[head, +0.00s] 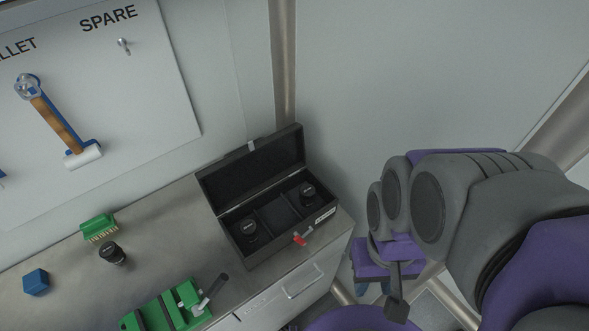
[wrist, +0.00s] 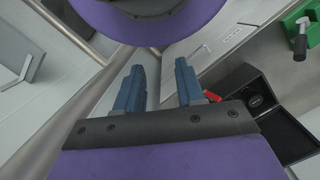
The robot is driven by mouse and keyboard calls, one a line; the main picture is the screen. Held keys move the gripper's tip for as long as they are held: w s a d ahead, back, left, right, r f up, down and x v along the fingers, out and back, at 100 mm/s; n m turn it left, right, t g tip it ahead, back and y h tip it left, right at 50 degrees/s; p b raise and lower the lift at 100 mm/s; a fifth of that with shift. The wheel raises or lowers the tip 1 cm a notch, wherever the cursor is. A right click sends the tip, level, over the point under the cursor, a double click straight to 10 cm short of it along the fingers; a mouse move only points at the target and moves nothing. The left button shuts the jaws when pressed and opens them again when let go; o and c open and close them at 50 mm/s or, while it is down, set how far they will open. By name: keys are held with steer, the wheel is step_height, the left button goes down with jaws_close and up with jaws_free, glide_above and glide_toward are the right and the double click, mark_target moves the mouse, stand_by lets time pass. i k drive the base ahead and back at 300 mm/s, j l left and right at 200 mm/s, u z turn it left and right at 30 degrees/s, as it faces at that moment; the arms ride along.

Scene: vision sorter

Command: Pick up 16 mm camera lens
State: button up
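Three black camera lenses show in the head view. One lens (head: 112,253) stands on the metal bench beside a green brush. A second lens (head: 248,228) sits in the left compartment of the open black case (head: 222,178), and a third lens (head: 307,190) sits in its right compartment. The lens markings are too small to read, so I cannot tell which is 16 mm. One lens (wrist: 256,100) in the case also shows in the wrist view. My gripper (wrist: 160,88) has its blue fingers apart with nothing between them. In the head view it is right of the case, past the bench end.
A red tag (head: 302,238) hangs on the case front. A tool board (head: 110,70) stands behind. The case lid stands open against the wall.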

mark_target(109, 252)
steer(key=k+j+u, duration=0.1)
steer(key=k+j, duration=0.15)
steer(key=k+j+u, duration=0.1)
steer(key=j, duration=0.25)
steer(key=k+j, duration=0.35)
steer(key=k+j+u, duration=0.15)
steer(key=j, duration=0.2)
steer(key=k+j+u, duration=0.1)
steer(key=k+j, duration=0.15)
steer(key=k+j+u, duration=0.1)
steer(key=j, duration=0.4)
steer(key=k, duration=0.1)
